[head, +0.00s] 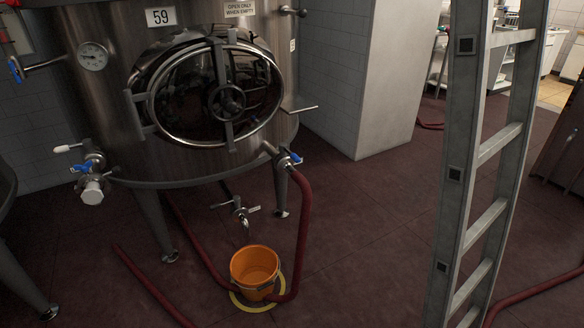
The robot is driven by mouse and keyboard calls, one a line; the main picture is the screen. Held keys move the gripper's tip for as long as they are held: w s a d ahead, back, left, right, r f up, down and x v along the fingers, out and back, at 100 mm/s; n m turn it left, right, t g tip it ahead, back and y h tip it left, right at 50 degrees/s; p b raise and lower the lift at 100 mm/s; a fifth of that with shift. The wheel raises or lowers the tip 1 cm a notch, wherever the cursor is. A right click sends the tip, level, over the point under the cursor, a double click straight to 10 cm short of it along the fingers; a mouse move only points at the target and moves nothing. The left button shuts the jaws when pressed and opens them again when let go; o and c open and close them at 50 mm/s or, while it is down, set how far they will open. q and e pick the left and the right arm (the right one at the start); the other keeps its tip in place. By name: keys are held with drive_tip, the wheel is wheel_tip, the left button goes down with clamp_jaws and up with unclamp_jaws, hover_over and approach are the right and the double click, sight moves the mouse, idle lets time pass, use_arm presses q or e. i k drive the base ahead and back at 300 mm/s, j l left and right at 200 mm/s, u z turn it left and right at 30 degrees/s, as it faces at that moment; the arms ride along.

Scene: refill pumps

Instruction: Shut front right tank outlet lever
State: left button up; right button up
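The steel tank (110,130), marked 59, stands on legs at the left and centre. At its lower right front is an outlet valve with a blue lever (291,156). A red hose (304,215) runs from this outlet down to the floor. The lever is small here, and I cannot tell its exact angle. Another outlet valve with a blue lever (82,167) and a white capped end (92,191) sits at the tank's lower left. Neither of my grippers is in view.
An orange bucket (255,267) stands on the floor under a small tap (240,210) below the tank. A metal ladder (484,160) rises at the right. A white pillar (385,75) stands behind. The floor between tank and ladder is mostly clear.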

sight(291, 154)
drive_tip(key=i+z, duration=0.25)
drive_tip(key=z, duration=0.25)
drive_tip(key=i+j+z, duration=0.15)
drive_tip(key=z, duration=0.35)
drive_tip(key=i+j+z, duration=0.1)
drive_tip(key=i+j, duration=0.5)
drive_tip(key=j, duration=0.25)
drive_tip(key=i+j+z, duration=0.15)
drive_tip(key=i+j, duration=0.15)
drive_tip(key=j, duration=0.15)
